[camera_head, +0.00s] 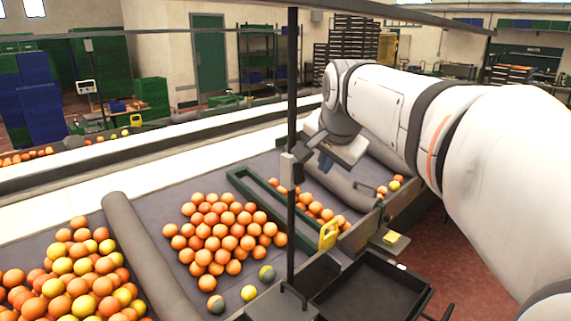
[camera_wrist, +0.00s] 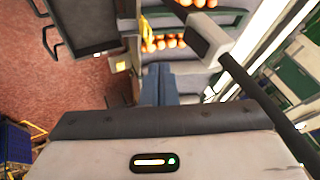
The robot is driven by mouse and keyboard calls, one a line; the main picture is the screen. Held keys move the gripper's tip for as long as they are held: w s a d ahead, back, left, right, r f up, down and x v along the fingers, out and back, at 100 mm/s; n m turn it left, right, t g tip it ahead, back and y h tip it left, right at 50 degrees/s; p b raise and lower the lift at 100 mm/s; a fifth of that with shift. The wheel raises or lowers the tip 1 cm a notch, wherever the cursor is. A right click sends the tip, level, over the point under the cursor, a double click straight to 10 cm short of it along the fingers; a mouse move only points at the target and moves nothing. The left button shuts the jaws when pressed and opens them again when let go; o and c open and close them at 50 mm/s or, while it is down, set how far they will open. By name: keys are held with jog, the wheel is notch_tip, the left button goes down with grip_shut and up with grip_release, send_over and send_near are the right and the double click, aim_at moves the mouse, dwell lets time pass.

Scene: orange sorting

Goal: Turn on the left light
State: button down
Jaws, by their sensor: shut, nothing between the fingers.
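A pale grey box (camera_head: 287,167) is fixed on a dark upright pole (camera_head: 291,80). It also shows in the wrist view (camera_wrist: 208,40), to the right of my fingers. I cannot tell whether this box is a light or a switch, and no lit lamp shows on it. My gripper (camera_head: 325,158) is to the right of the box and apart from it, above the sorting table. In the wrist view my gripper (camera_wrist: 158,72) has its blue-grey fingers together with nothing between them.
Oranges (camera_head: 222,232) lie in heaps on the grey table, with a dark roller (camera_head: 150,255) between two heaps. A yellow handle-like thing (camera_head: 328,235) stands by a green-edged frame (camera_head: 262,205). A black tray (camera_head: 372,290) is at the front. The pole stands close beside my gripper.

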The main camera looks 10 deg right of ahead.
aim_at(300, 173)
jog(key=w+a+f+p, duration=0.2)
jog(key=w+f, duration=0.5)
jog(key=w, duration=0.1)
jog(key=shift+f+p, duration=0.2)
jog(key=shift+p, duration=0.1)
